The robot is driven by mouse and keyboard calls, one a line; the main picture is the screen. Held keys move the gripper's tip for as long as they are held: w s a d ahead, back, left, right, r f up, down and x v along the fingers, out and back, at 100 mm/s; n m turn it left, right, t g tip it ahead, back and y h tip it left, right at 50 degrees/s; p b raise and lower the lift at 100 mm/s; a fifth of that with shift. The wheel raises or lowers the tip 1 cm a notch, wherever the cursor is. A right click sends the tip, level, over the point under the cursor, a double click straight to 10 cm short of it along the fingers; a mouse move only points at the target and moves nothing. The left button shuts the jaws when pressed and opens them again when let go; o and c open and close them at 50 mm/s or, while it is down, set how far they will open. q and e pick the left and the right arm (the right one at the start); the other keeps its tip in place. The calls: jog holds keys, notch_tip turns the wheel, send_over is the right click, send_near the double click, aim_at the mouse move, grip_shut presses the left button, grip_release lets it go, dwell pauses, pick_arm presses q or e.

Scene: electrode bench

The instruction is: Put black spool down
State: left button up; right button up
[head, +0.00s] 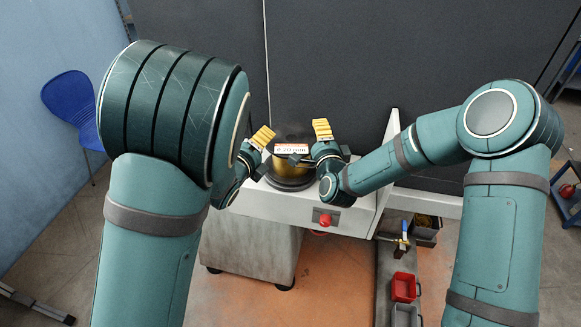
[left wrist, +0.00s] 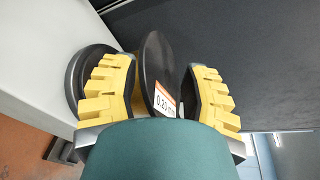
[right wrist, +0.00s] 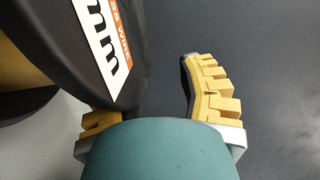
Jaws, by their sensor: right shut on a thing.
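The black spool (head: 284,161) has brass-coloured wire and a white and orange "0.20 mm" label. In the head view it is upright at the white machine (head: 258,204), between my grippers. I cannot tell whether its underside touches the machine. My right gripper (head: 322,130) is shut on the spool's right side; the spool fills the left of the right wrist view (right wrist: 60,45), hiding part of one finger. My left gripper (head: 262,137) is at the spool's left side. In the left wrist view its yellow fingers stand either side of the black flange (left wrist: 158,70); contact is unclear.
A red knob (head: 326,219) is on the machine's front. A dark panel (head: 360,60) stands close behind. A blue chair (head: 75,105) is at far left.

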jog(key=shift+s, duration=0.1)
pick_arm(q)
jog(key=v, duration=0.2)
jog(key=shift+s+a+r, duration=0.1)
jog(key=shift+s+a, duration=0.05)
jog(key=shift+s, duration=0.25)
pick_arm(e)
jog(key=s+d, duration=0.1)
jog(key=s, duration=1)
jog(key=shift+s+d, duration=0.3)
jog(key=shift+s, duration=0.05)
